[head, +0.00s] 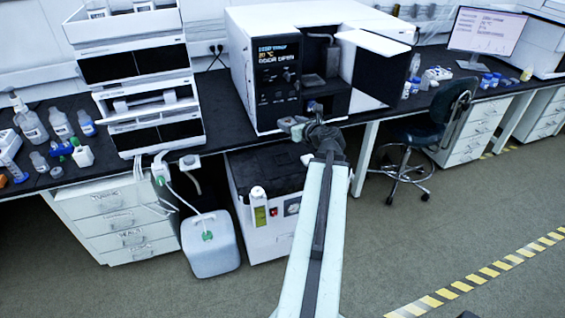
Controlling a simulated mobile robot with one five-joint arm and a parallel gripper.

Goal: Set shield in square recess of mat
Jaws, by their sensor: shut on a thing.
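My gripper (311,114) is at the far end of my outstretched arm, in front of the open bay of the white instrument (252,72). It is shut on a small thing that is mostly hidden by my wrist. I cannot make out its shape or tell whether it is the shield. I cannot pick out the mat or its square recess in this view.
The instrument's dark door (385,75) stands open to the right of the bay. A stacked white unit (150,110) and several bottles stand on the bench to the left.

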